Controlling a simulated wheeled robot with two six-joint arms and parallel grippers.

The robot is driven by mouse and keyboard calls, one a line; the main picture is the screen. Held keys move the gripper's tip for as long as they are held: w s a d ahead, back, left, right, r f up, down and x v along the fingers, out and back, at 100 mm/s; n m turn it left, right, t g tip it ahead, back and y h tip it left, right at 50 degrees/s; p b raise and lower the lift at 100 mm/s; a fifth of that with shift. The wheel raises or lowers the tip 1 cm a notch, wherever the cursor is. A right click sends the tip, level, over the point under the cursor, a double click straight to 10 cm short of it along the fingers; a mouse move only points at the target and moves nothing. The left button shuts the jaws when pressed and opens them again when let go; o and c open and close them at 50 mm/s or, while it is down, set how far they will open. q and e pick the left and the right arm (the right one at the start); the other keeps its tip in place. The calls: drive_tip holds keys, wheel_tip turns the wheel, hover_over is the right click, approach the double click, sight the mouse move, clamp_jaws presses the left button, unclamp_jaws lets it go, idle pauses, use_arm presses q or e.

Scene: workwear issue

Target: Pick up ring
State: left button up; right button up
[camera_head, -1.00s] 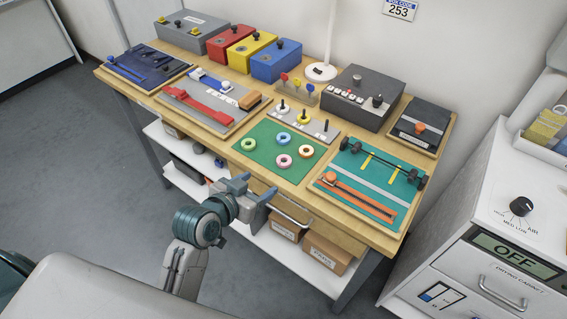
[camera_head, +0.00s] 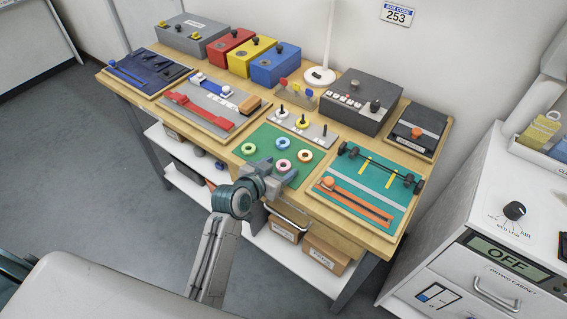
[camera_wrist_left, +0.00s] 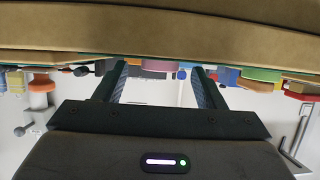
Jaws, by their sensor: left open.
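Several rings lie on a green mat (camera_head: 262,163) on the workbench: a green ring (camera_head: 248,148), a blue ring (camera_head: 283,143), an orange-yellow ring (camera_head: 305,156) and a pink ring (camera_head: 284,166). My left gripper (camera_head: 283,182) is open and empty at the bench's front edge, just in front of the pink ring. In the left wrist view, which is upside down, the pink ring (camera_wrist_left: 158,65) shows between the open fingers, beyond the bench edge. The green ring (camera_wrist_left: 262,75) shows at the right there. My right gripper is out of view.
A grey peg board (camera_head: 318,134) stands behind the mat, with a yellow ring on one peg. A teal board (camera_head: 378,184) with orange straps is to the right, and a grey board (camera_head: 212,107) with a red strap to the left. A drawer handle (camera_head: 288,217) sits below.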

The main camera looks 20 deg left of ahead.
use_arm(q)
drive_tip(key=c, duration=1)
drive_tip(key=shift+r, duration=0.1)
drive_tip(key=shift+c, duration=0.2)
